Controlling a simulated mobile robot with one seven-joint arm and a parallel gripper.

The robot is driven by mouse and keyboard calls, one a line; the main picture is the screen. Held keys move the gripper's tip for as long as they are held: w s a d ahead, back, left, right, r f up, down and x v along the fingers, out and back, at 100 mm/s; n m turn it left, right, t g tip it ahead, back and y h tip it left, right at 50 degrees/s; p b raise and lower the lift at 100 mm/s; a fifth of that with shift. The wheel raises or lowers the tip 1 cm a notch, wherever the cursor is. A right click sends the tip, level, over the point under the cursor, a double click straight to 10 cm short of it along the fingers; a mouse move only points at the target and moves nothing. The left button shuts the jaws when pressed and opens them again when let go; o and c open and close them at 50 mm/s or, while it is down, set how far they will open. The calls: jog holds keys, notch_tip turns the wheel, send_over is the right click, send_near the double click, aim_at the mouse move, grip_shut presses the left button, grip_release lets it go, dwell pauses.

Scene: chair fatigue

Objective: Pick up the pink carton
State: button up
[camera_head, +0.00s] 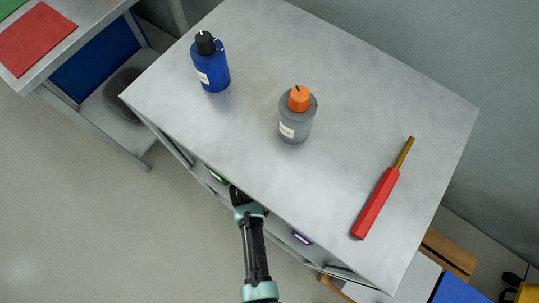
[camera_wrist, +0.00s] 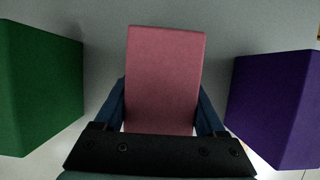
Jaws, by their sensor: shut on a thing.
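In the wrist view the pink carton (camera_wrist: 164,75) stands between the two dark blue fingers of my gripper (camera_wrist: 163,115). The fingers are shut on its left and right sides. The carton's lower end is hidden behind the black gripper body. In the head view my gripper (camera_head: 240,196) reaches in under the front edge of the table top, and its fingertips and the pink carton are hidden there.
A green box (camera_wrist: 40,85) is close on the left and a purple box (camera_wrist: 275,105) close on the right. The table top (camera_head: 230,130) above holds a blue bottle (camera_head: 211,68), a grey bottle with orange cap (camera_head: 297,118) and a red-handled tool (camera_head: 376,203).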

grip_shut()
jog(key=shift+r, duration=0.1)
